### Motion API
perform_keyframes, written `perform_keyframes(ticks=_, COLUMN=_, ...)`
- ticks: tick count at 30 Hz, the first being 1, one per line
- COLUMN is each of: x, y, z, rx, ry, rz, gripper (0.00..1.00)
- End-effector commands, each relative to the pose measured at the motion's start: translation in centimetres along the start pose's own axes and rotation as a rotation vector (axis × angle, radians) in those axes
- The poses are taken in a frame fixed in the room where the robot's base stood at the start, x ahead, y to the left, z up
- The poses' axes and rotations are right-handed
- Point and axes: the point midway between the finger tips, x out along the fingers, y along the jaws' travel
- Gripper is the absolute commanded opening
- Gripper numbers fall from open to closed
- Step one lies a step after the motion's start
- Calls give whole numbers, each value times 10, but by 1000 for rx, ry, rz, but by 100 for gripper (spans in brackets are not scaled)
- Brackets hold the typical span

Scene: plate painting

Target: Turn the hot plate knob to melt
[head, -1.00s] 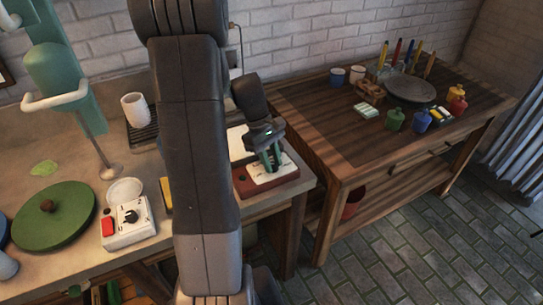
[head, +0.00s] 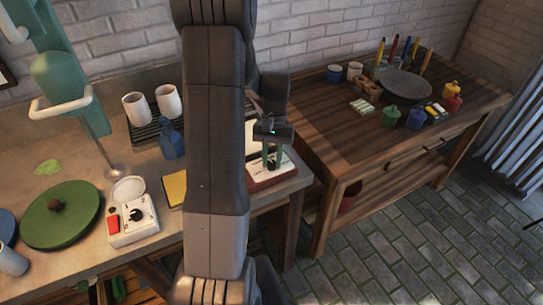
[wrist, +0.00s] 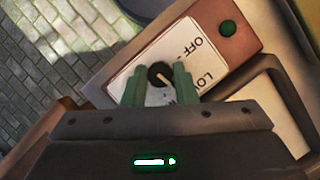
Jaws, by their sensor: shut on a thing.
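The hot plate (head: 262,184) sits at the right end of the grey bench, with a red-brown body and a white dial panel (wrist: 128,72). Its dark round knob (wrist: 158,72) carries a pale pointer line. "OFF" and "LOW" can be read on the panel; another label is mostly hidden behind my fingers. The pointer seems to lie toward the LOW side, but I cannot tell its exact mark. My gripper (wrist: 159,82), with green fingers, is shut on the knob from above. It also shows in the head view (head: 272,157).
A white box with a black dial (head: 133,222) stands left on the bench, near a green round lid (head: 62,222) and a blue bottle (head: 171,140). A wooden table (head: 345,140) stands to the right.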

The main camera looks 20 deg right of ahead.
Motion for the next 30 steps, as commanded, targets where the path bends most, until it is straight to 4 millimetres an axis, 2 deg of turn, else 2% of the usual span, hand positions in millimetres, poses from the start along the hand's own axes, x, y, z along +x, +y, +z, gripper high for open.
perform_keyframes(ticks=15, x=-1, y=3, z=0, rx=426, ry=3, rz=-177, gripper=3)
perform_keyframes(ticks=30, x=0, y=4, z=1, rx=623, ry=3, rz=-259, gripper=3)
